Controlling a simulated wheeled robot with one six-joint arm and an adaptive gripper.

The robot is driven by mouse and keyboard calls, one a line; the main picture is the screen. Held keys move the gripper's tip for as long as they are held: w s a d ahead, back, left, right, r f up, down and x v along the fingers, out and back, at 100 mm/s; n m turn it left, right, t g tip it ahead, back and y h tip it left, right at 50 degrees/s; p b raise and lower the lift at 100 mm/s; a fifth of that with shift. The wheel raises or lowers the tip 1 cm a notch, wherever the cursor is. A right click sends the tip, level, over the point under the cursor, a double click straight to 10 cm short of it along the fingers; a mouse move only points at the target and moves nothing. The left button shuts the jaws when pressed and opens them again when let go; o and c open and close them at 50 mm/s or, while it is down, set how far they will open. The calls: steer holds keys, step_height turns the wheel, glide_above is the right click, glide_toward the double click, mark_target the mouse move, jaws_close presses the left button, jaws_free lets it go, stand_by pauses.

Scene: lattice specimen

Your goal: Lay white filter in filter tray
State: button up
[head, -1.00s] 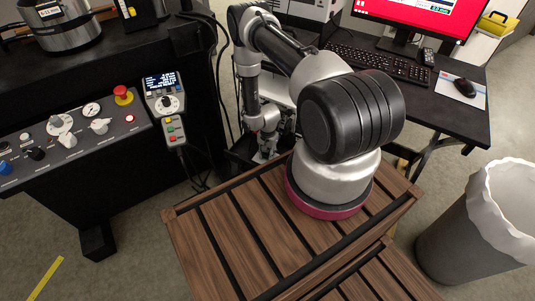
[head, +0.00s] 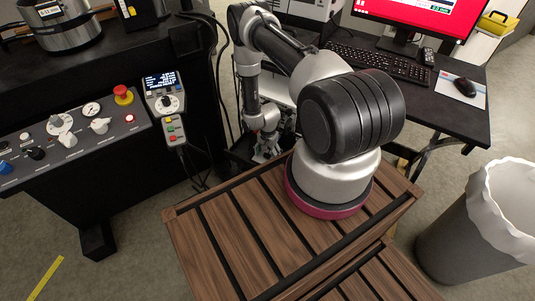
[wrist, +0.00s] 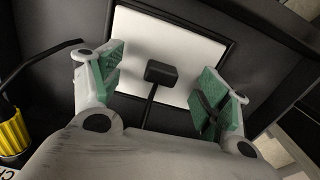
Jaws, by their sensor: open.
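In the wrist view a white rectangular sheet (wrist: 190,62), which looks like the white filter, lies flat inside a dark raised border (wrist: 232,45). I take this border for the filter tray. A small black block (wrist: 161,73) on a thin black stem stands over the sheet, between my fingers; whether it is fixed to the sheet is unclear. My gripper (wrist: 162,83) is open, its green-padded fingers on either side of the block with gaps to it. In the head view my gripper (head: 266,151) is low behind the slatted wooden top, and the sheet and tray are hidden.
A black control bench (head: 75,140) stands at left, with a pendant (head: 165,105) and cables. A desk with a keyboard (head: 378,68) is at back right. A lined bin (head: 465,240) stands at right. A yellow ribbed part (wrist: 14,132) is close at left in the wrist view.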

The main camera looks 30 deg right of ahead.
mark_target(268, 154)
steer(key=shift+r, duration=2.5)
